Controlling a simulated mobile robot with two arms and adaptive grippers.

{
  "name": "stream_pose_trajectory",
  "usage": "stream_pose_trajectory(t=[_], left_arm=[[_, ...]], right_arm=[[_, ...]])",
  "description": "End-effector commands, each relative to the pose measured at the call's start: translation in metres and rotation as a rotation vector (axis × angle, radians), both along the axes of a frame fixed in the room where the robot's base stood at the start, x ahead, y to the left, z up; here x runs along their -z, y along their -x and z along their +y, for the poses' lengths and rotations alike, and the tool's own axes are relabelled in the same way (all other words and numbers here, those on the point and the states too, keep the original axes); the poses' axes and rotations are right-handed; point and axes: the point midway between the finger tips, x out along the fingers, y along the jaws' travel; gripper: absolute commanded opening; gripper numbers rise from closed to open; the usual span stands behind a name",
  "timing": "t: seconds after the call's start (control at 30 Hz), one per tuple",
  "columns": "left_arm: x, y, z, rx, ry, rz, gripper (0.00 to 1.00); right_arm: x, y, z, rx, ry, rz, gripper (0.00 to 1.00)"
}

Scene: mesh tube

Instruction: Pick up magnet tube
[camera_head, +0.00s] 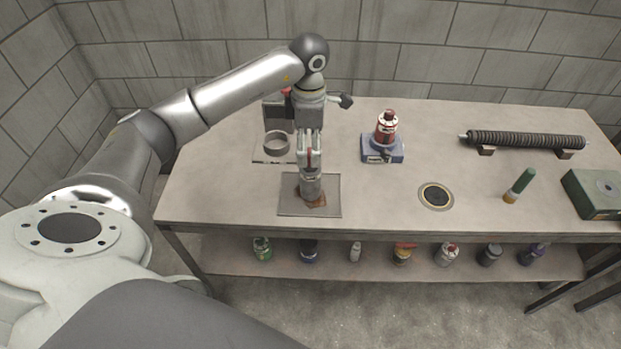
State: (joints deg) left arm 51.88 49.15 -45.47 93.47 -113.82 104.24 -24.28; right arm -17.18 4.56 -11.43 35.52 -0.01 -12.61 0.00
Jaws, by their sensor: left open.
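My left gripper (309,160) points down over a grey square plate (291,204) near the table's front left. It is open. A small grey cylindrical piece with a brown base (313,198) stands on the plate directly below and partly behind the fingers; I cannot tell whether they touch it. A long dark ribbed tube (525,140) lies level on two small supports at the back right, well away from the gripper. A green tube with a yellow end (521,185) leans at the right. No label shows which one is the magnet tube. My right gripper is not in view.
A red bottle (386,127) stands on a blue base (382,150). A ring holder (276,143) is behind and left of the gripper. A round dark disc (435,195) and a green box (596,192) are to the right. Several bottles stand on the lower shelf (380,264).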

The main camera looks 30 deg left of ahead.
Motion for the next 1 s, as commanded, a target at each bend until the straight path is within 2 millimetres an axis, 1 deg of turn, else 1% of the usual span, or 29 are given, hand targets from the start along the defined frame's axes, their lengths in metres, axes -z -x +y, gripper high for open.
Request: stream_pose_trajectory(t=[0.03,0.1,0.27,0.43,0.5,0.6,0.7,0.87,1.0], left_arm=[[0.006,0.001,0.0,0.0,0.001,0.004,0.75],[0.014,0.0,0.0,0.0,0.001,0.002,0.75],[0.024,0.0,-0.001,0.001,0.003,0.001,0.75],[0.046,-0.003,-0.002,0.0,0.004,0.003,0.75],[0.058,-0.003,-0.002,0.001,0.004,0.003,0.75],[0.068,-0.003,-0.001,0.0,0.003,0.001,0.75],[0.071,-0.004,-0.001,0.001,0.003,-0.002,0.75],[0.072,-0.004,-0.001,0.002,0.003,-0.002,0.75],[0.071,-0.004,-0.001,0.001,0.003,-0.002,0.58]], right_arm=[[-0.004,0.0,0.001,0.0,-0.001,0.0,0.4],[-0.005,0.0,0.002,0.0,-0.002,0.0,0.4],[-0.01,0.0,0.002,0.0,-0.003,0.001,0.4],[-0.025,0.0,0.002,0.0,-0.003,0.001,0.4],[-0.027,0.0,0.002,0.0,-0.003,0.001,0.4],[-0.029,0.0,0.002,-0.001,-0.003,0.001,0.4],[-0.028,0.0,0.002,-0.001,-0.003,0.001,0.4],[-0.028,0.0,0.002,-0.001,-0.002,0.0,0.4],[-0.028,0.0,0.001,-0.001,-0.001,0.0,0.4]])
